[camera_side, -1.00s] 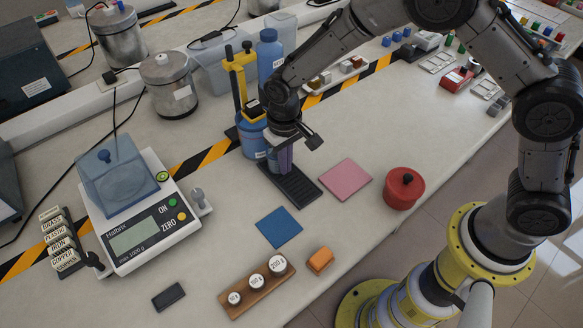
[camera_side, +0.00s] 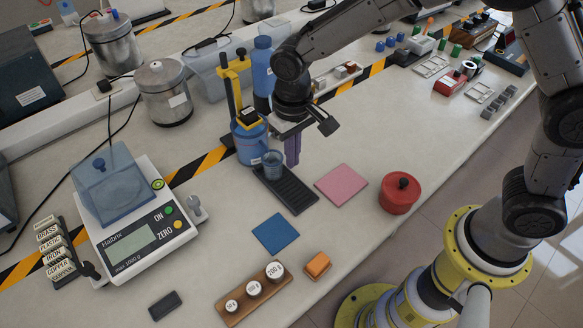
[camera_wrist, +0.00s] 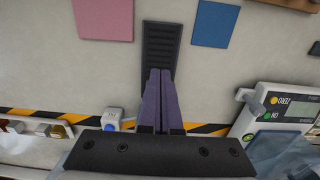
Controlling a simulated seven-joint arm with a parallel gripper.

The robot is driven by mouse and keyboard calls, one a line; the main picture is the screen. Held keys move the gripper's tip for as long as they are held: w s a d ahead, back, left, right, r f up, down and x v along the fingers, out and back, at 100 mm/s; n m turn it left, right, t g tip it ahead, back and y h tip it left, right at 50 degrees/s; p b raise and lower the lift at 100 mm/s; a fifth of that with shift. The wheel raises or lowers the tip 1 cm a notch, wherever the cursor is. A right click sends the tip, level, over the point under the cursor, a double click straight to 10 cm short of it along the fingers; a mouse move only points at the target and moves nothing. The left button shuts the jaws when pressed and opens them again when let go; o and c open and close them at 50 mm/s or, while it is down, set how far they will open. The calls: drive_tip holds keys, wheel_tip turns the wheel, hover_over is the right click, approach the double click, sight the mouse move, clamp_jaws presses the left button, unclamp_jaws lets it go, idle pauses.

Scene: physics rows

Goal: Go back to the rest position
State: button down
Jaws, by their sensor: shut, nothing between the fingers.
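My gripper (camera_side: 292,150) is in the air just right of the dispenser, above the black ribbed tray (camera_side: 290,193). Its purple fingers are together with nothing between them. In the wrist view the closed fingers (camera_wrist: 160,80) point over the same black tray (camera_wrist: 160,45). A small clear beaker (camera_side: 272,163) stands at the upper end of the tray, below the dispenser; in the wrist view I cannot make it out behind the fingers.
The blue bottle with yellow dispenser (camera_side: 248,137) stands close left of my gripper. A pink mat (camera_side: 342,185), a blue mat (camera_side: 275,233), a red lidded pot (camera_side: 399,192) and the scale (camera_side: 137,230) lie around. The bench between the mats is clear.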

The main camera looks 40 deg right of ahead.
drive_tip(key=s+d+r+m+t, duration=0.1)
drive_tip(key=s+d+r+t, duration=0.1)
drive_tip(key=d+r, duration=0.55)
drive_tip(key=s+d+r+m+t, duration=0.1)
drive_tip(key=s+d+r+t, duration=0.2)
drive_tip(key=r, duration=0.7)
drive_tip(key=s+d+n, duration=0.1)
drive_tip(key=s+d, duration=0.2)
drive_tip(key=s, duration=0.5)
drive_tip(key=s+d+f+n, duration=0.1)
drive_tip(key=s+d, duration=0.3)
drive_tip(key=s, duration=0.4)
drive_tip(key=shift+s+d+f+t, duration=0.2)
drive_tip(key=shift+d+f+t, duration=0.05)
drive_tip(key=shift+f+t, duration=0.05)
